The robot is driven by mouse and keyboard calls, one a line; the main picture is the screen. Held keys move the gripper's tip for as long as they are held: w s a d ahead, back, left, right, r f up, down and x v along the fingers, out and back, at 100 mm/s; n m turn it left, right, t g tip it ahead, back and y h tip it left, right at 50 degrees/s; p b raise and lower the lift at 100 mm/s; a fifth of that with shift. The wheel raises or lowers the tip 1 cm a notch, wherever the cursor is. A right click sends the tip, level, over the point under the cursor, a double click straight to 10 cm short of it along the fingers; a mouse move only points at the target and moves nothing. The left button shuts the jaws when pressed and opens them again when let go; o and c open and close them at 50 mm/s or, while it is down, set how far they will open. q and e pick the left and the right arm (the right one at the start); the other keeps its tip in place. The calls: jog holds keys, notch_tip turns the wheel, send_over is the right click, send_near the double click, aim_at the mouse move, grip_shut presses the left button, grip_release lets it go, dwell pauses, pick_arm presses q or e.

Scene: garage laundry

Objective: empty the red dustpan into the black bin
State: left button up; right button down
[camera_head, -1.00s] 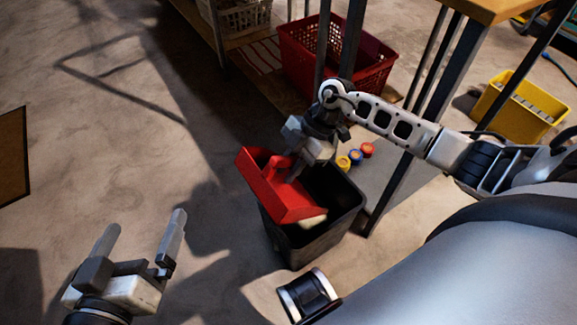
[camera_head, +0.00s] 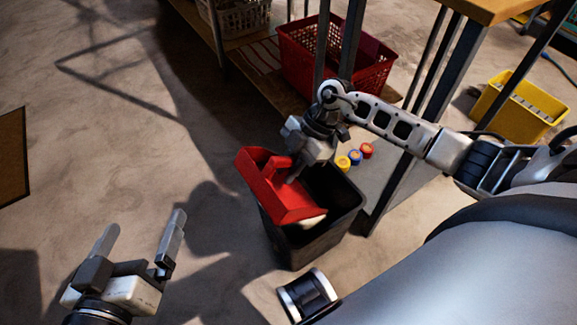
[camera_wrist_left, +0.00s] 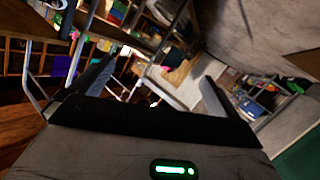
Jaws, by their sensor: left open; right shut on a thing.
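The red dustpan (camera_head: 278,196) is tilted over the mouth of the black bin (camera_head: 322,240), its lower edge just inside the rim. My right gripper (camera_head: 294,174) is shut on the dustpan above the bin, its fingertips partly hidden. A small pale patch (camera_head: 313,219) shows at the dustpan's lower edge; I cannot tell what it is. The inside of the bin is dark, and what lies in it cannot be seen. My left gripper (camera_head: 144,240) is open and empty over the floor at lower left, and its fingers also show in the left wrist view (camera_wrist_left: 152,92).
Several coloured round caps (camera_head: 355,157) lie behind the bin on a grey lower shelf. A red basket (camera_head: 296,61) stands on a wooden shelf at the back. A yellow crate (camera_head: 517,107) is at far right. The floor between the left gripper and the bin is free.

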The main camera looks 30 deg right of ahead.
aim_at(288, 158)
jog(key=shift+r+p, duration=0.35)
jog(key=shift+p, duration=0.2)
jog(key=r+h+p, duration=0.1)
jog(key=p, duration=0.2)
pick_arm(q)
notch_tip(288, 158, down, 4)
jog(key=a+g+y+p, duration=0.2)
jog(key=g+p, duration=0.2)
jog(key=p, duration=0.1)
pick_arm(e)
jog(key=r+h, duration=0.1)
jog(key=h, duration=0.1)
jog(key=shift+r+h, duration=0.15)
jog(key=shift+h, duration=0.15)
jog(key=shift+a+r+h+p, duration=0.1)
jog(key=shift+r+h+p, duration=0.5)
jog(key=shift+p, duration=0.65)
jog(key=shift+f+h, duration=0.35)
jog(key=shift+h, duration=0.05)
jog(key=shift+r+h+p, duration=0.25)
jog(key=shift+h+p, duration=0.25)
jog(key=shift+p, duration=0.3)
pick_arm(q)
notch_tip(288, 158, up, 6)
jog(key=s+a+t+y, duration=0.1)
jog(key=a, duration=0.1)
jog(key=shift+s+a, duration=0.2)
jog(key=shift+s, duration=0.05)
